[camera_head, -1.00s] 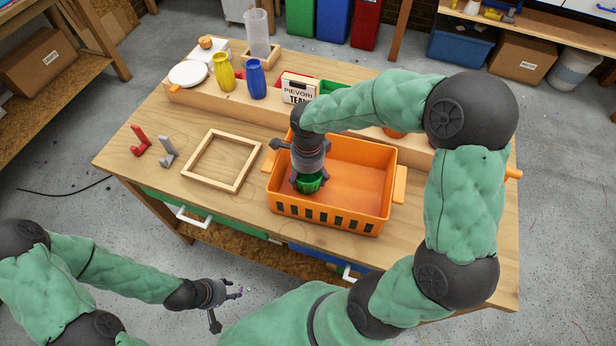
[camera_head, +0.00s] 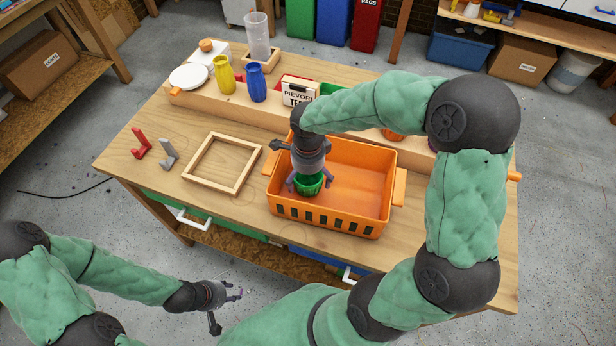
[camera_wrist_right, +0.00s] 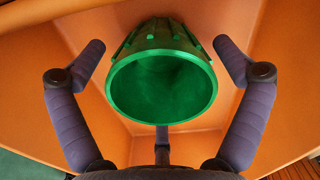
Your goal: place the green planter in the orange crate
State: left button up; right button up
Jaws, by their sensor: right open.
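The green planter (camera_head: 309,186) is inside the orange crate (camera_head: 352,188), near its left end. In the right wrist view the planter (camera_wrist_right: 162,75) shows its open rim toward the camera, with the crate's orange walls (camera_wrist_right: 280,60) around it. My right gripper (camera_head: 308,184) is open, with its fingers spread on both sides of the planter; in the right wrist view gaps show between the fingers (camera_wrist_right: 162,70) and the planter. My left gripper (camera_head: 238,300) hangs in front of the table, away from the crate, and appears empty with its fingers apart.
A wooden frame (camera_head: 222,163) lies left of the crate. Red (camera_head: 141,142) and grey (camera_head: 168,154) brackets stand further left. The crate's right half is empty.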

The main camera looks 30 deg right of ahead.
notch_tip(320, 180, up, 12)
jog(key=p, duration=0.3)
jog(key=shift+f+p, duration=0.25)
jog(key=shift+p, duration=0.15)
